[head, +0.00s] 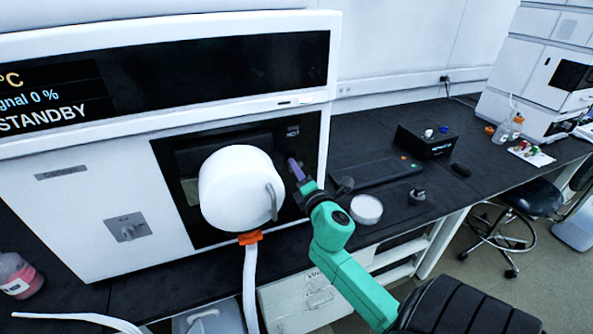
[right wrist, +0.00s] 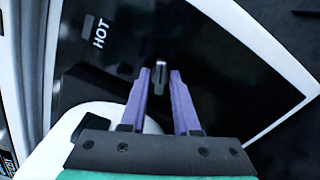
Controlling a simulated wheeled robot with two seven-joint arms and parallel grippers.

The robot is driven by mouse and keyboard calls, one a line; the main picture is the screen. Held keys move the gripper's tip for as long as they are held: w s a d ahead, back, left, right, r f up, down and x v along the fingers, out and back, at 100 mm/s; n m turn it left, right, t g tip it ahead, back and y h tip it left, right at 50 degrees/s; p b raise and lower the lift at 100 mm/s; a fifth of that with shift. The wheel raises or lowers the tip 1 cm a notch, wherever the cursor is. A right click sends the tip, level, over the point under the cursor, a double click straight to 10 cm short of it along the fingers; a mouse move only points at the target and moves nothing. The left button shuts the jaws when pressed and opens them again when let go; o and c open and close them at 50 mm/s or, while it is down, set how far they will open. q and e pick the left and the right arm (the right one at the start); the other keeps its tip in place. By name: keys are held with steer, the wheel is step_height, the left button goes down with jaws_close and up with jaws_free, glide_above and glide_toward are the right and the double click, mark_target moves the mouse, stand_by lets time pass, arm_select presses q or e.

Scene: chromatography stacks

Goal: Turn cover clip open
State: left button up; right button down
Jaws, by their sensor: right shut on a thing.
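The cover clip (right wrist: 161,66) is a small grey metallic piece on the dark panel, seen between the fingertips in the right wrist view. My right gripper (right wrist: 160,76) has purple fingers and is shut on the clip. In the head view, my right gripper (head: 292,164) reaches the dark front panel just right of the white round cover (head: 232,185). I cannot make out the clip itself there. The cover has a grey curved handle and fills the lower left of the right wrist view. My left gripper is not in view.
The instrument (head: 80,215) reads STANDBY; a HOT label (right wrist: 100,33) is on its panel. A white hose (head: 250,285) with an orange collar hangs below the cover. A round white dish (head: 366,209) and a black box (head: 428,140) stand on the dark bench to the right.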

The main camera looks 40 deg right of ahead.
steer(key=m, duration=0.4)
steer(key=shift+f+m, duration=0.15)
steer(key=shift+m, duration=0.25)
stand_by(0.4)
steer(key=c, duration=0.9)
jaws_free()
steer(key=b+v, duration=0.3)
steer(key=v, duration=1.1)
steer(key=shift+s+a, duration=0.2)
steer(key=shift+s, duration=0.05)
